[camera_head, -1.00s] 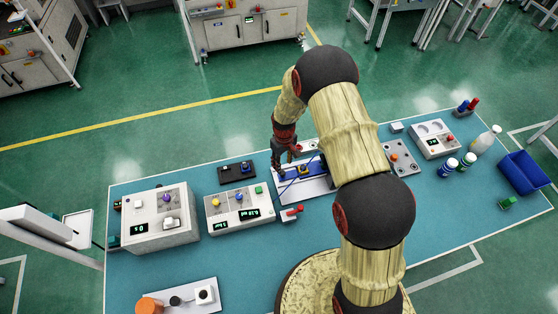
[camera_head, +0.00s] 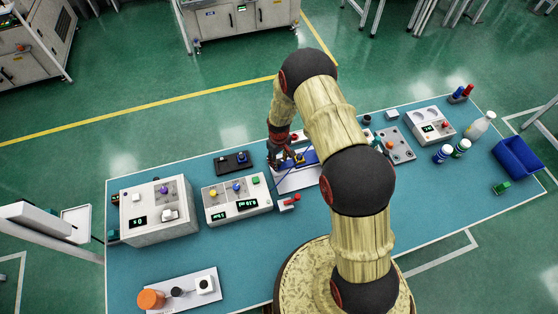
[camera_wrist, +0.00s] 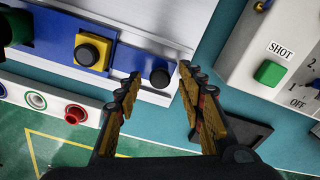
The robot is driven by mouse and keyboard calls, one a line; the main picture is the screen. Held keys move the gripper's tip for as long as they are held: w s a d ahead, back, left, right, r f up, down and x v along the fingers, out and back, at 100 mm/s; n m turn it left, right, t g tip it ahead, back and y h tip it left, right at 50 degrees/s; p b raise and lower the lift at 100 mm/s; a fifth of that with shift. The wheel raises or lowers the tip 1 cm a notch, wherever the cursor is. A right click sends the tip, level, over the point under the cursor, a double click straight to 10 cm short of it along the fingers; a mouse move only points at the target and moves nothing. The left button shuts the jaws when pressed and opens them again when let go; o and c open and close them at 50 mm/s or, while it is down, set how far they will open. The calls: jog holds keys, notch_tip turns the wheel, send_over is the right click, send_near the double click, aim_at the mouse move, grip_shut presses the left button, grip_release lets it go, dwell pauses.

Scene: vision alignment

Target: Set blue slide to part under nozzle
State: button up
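The blue slide (camera_wrist: 125,60) is a flat blue bar on a pale metal rail (camera_wrist: 145,92) in the wrist view. It carries a yellow block (camera_wrist: 88,55) with a round black top, and a small black knob (camera_wrist: 160,77) near its end. My gripper (camera_wrist: 160,74) is open, with its two fingertips on either side of the black knob; I cannot tell whether they touch it. In the head view, my gripper (camera_head: 276,156) is at the left end of the blue slide (camera_head: 306,158), which my arm partly hides. No nozzle can be made out clearly.
A control box (camera_head: 238,198) with a green SHOT button (camera_wrist: 270,73) stands beside the rail. A dark tray (camera_head: 233,163) lies close to my gripper. A panel with a red button (camera_wrist: 74,114) borders the rail's other side.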

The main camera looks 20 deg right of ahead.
jog(key=shift+c, duration=0.9)
jog(key=c, duration=0.7)
grip_shut()
